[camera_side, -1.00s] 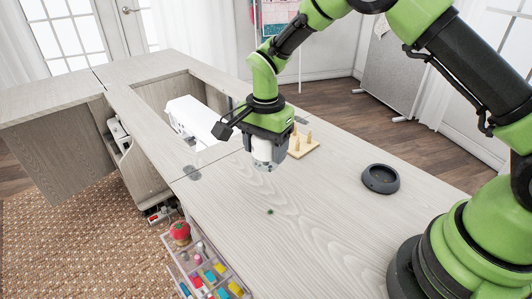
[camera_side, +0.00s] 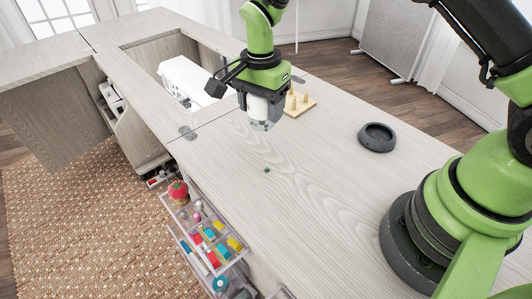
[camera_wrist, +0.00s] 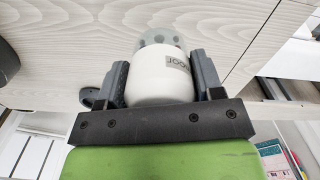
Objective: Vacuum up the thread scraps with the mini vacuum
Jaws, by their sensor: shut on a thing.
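My gripper (camera_side: 264,100) is shut on the white mini vacuum (camera_side: 266,112) with a grey, see-through nozzle pointing down. In the wrist view the vacuum (camera_wrist: 158,82) sits between the two dark fingers, with part of its lettering showing and its grey end beyond. The thread scraps show as one small dark green tuft (camera_side: 267,169) on the cabinet top. The nozzle is above the surface, behind the tuft as seen from the side camera, and apart from it. The scraps cannot be made out in the wrist view.
A black round holder (camera_side: 377,137) stands right of the vacuum. A wooden peg stand (camera_side: 297,104) is close behind it. A white sewing machine (camera_side: 187,78) sits in the cabinet opening. Open drawers (camera_side: 222,262) with spools are below the front edge. The pale top (camera_side: 325,190) around the tuft is clear.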

